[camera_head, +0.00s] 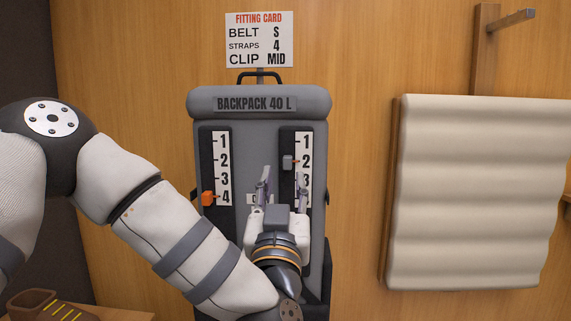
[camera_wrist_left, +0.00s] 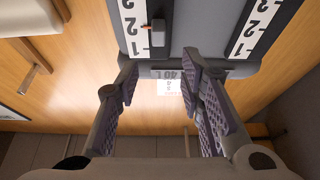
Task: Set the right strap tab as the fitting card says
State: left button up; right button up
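The fitting card (camera_head: 259,40) reads BELT S, STRAPS 4, CLIP MID. The grey right strap tab (camera_head: 288,162) sits on the backpack's right track, its orange pointer at 2 on the scale (camera_head: 305,170). It also shows in the left wrist view as a grey tab (camera_wrist_left: 158,31), with the scale upside down. The orange left strap tab (camera_head: 207,198) is at 4. My left gripper (camera_head: 284,187) is open, its fingers apart in front of the backpack, just below the right tab. Nothing shows between the fingers (camera_wrist_left: 163,88). My right gripper is out of view.
The grey backpack (camera_head: 258,103) stands against a wooden wall. A brown shoe (camera_head: 45,308) is at the lower left. My left arm covers the pack's lower part.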

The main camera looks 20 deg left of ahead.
aim_at(287, 160)
pick_arm(q)
jog(key=x, duration=0.7)
jog(key=shift+w+f, duration=0.25)
jog(key=shift+w, duration=0.1)
grip_shut()
